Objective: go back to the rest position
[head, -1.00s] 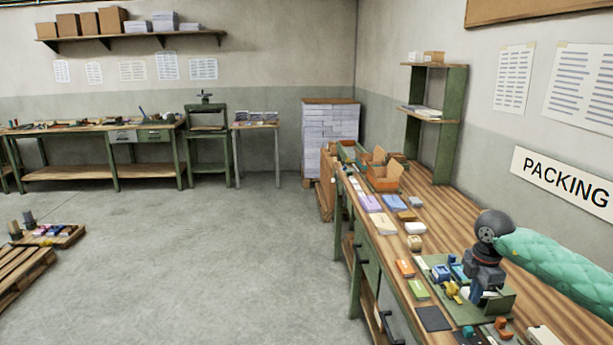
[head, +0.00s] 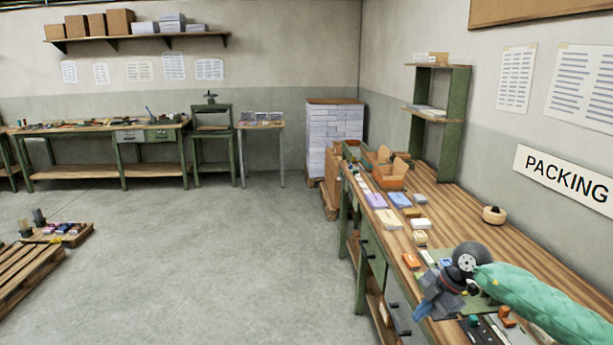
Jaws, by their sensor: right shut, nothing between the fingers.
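My right arm, in a green quilted sleeve, comes in from the lower right in the head view. My right gripper (head: 428,306) is shut and empty. It is over the front edge of the wooden packing bench (head: 455,212), pointing down and to the left. It partly hides the green tray (head: 487,301) and the small items around it. My left gripper is not in view.
Small boxes and an open orange carton (head: 390,177) line the bench's left side. A round tan object (head: 493,215) sits near the wall. A green shelf unit (head: 454,120) stands at the back of the bench. The grey floor (head: 220,250) left of the bench is clear.

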